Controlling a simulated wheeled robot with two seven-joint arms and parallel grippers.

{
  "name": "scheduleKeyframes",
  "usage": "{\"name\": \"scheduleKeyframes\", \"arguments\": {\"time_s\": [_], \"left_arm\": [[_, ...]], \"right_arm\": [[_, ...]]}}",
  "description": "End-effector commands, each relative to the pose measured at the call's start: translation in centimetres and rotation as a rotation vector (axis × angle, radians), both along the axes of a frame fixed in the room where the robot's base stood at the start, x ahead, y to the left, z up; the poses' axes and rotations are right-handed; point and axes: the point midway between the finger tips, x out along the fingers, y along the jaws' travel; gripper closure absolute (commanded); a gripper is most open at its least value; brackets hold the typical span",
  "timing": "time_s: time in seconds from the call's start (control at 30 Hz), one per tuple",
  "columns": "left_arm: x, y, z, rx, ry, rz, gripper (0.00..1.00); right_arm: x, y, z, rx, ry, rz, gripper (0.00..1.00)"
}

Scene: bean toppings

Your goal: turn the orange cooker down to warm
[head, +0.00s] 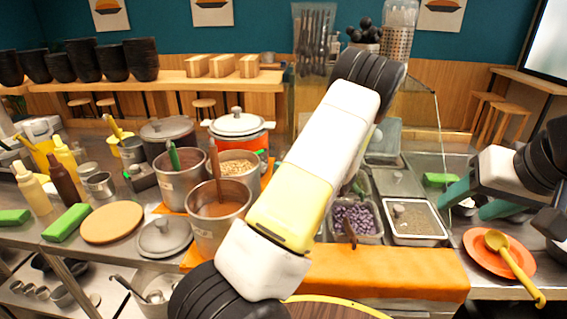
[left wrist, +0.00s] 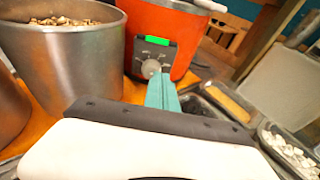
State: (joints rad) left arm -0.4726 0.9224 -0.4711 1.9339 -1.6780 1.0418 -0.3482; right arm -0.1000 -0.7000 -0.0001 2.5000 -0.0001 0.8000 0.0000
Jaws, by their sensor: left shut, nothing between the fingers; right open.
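The orange cooker (head: 232,141) stands behind the metal pots, with a white lid on top. In the left wrist view its orange body (left wrist: 168,22) carries a dark panel with a lit green strip (left wrist: 157,41) and a round grey knob (left wrist: 151,68). My left gripper (left wrist: 160,80) is shut and empty, its teal fingertips just in front of the knob. I cannot tell whether they touch it. In the head view my left arm hides this gripper and the panel's front. The knob's setting is too small to read. My right gripper (head: 472,204) is open and empty at the right.
A pot of beans (left wrist: 75,60) stands close left of the cooker. A pot of brown sauce (head: 218,222) and another steel pot (head: 181,185) crowd the counter. Topping trays (head: 414,238) lie right of my left arm. An orange plate with a yellow spoon (head: 505,262) is at the right.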

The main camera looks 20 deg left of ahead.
Motion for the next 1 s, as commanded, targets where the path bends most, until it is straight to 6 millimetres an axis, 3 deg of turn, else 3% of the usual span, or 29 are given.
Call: {"name": "scheduleKeyframes", "arguments": {"time_s": [0.4, 1.0], "left_arm": [[2.0, 4.5, 0.0, -0.002, -0.001, 0.005, 1.0], [2.4, 5.2, 0.0, -0.002, -0.001, 0.002, 1.0]], "right_arm": [[0.0, 0.0, 0.0, 0.0, 0.0, 0.0, 0.45], [0.0, 0.0, 0.0, 0.0, 0.0, 0.0, 0.45]]}}
